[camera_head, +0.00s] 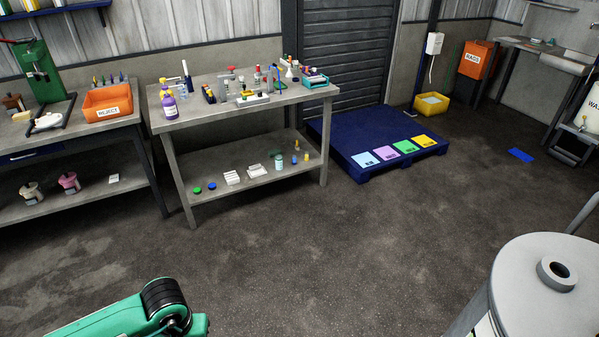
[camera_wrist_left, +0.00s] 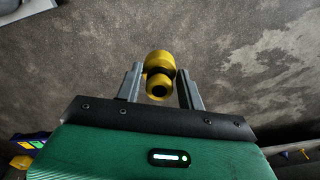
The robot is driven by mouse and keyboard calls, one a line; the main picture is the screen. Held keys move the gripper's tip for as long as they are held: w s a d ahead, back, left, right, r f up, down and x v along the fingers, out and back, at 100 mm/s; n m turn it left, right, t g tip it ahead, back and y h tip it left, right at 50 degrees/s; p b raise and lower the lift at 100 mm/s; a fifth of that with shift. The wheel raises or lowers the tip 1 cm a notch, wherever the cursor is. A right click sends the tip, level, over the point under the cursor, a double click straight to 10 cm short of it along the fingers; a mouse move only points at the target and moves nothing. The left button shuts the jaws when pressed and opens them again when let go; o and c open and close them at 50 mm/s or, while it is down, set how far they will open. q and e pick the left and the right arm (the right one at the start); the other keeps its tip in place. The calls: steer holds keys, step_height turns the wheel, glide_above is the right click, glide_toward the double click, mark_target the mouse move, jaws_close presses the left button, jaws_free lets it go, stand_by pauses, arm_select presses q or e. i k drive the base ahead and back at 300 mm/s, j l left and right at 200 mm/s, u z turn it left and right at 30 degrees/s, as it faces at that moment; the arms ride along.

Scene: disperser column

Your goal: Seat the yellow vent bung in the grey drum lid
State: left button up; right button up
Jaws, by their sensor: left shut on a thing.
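The grey drum lid (camera_head: 530,300) is at the lower right of the head view, with a raised round collar (camera_head: 557,274) around a dark opening. Nothing sits in that opening. In the left wrist view my left gripper (camera_wrist_left: 159,76) is shut on the yellow vent bung (camera_wrist_left: 159,62), which shows a wide rounded head and a narrower end with a dark centre. The bung is held above the dark floor, clear of other things. In the head view only a green and black part of my left arm shows at the bottom left; its gripper is out of frame. My right gripper is not in view.
A steel workbench (camera_head: 205,104) with bottles and small parts stands at the back, beside a bench with an orange reject bin (camera_head: 107,103). A blue pallet (camera_head: 340,140) with coloured squares lies right of it. Open floor (camera_head: 330,240) lies between the benches and drum.

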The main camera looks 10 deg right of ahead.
mark_target(545, 283)
steer(key=i+z, duration=0.15)
steer(key=z, duration=0.3)
steer(key=i+j+z, duration=0.15)
steer(key=z, duration=0.3)
steer(key=i+j+z, duration=0.1)
steer(key=z, duration=0.35)
steer(key=i+j+z, duration=0.1)
steer(key=z, duration=0.35)
steer(key=j+z, duration=0.3)
steer(key=z, duration=0.15)
steer(key=j+z, duration=0.25)
steer(key=z, duration=0.2)
steer(key=j+z, duration=0.2)
steer(key=z, duration=0.25)
